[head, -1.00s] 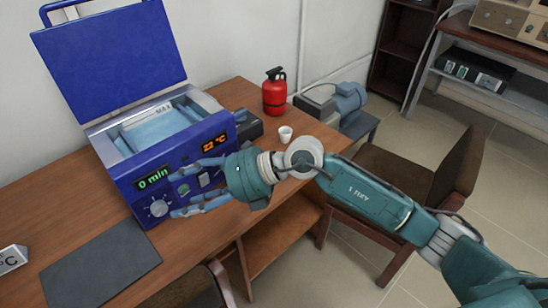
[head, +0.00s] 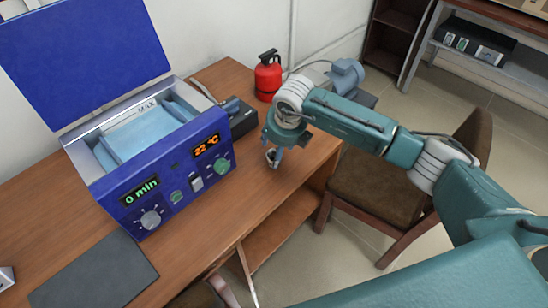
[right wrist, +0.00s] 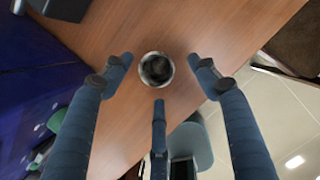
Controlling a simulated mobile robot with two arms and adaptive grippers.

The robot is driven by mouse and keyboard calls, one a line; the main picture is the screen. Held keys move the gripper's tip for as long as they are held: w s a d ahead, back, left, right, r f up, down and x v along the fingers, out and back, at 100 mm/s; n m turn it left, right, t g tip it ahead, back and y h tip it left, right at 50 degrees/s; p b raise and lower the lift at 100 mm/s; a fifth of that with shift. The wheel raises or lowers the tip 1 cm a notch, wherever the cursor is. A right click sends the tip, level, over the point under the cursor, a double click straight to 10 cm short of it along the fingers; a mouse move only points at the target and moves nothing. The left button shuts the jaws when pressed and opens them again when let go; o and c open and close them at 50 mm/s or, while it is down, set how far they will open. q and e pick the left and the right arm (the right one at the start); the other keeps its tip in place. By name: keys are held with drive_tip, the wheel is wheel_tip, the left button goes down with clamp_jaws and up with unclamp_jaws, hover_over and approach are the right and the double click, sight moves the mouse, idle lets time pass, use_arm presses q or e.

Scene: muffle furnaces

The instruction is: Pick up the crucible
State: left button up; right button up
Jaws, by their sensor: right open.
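The crucible (right wrist: 157,69) is a small round cup with a pale rim and dark inside, seen from above in the right wrist view. It stands on the wooden desk. My right gripper (right wrist: 160,78) is open over it, with one finger to each side and a third finger below it in the picture. Gaps show between the fingertips and the cup. In the head view, the right gripper (head: 273,155) points down at the desk's right part and mostly hides the cup. My left gripper is not in view.
A blue heated bath (head: 165,180) with raised lid (head: 80,50) stands left of the gripper. A red extinguisher (head: 268,76) is behind it. A dark mat (head: 95,272) lies at front left. A brown chair (head: 370,190) is beside the desk (head: 225,215).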

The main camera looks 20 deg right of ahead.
sight(274, 155)
drive_tip(key=x, duration=0.2)
drive_tip(key=p+x, duration=0.1)
drive_tip(key=shift+w+a+f, duration=0.1)
drive_tip(key=shift+a+f, duration=0.15)
drive_tip(key=shift+a, duration=0.05)
drive_tip(key=shift+w+f, duration=0.15)
drive_tip(key=shift+f, duration=0.35)
drive_tip(key=c, duration=0.8)
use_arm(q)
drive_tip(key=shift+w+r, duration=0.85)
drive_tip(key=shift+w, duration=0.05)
use_arm(e)
drive_tip(key=c, duration=0.3)
drive_tip(key=shift+c, duration=0.2)
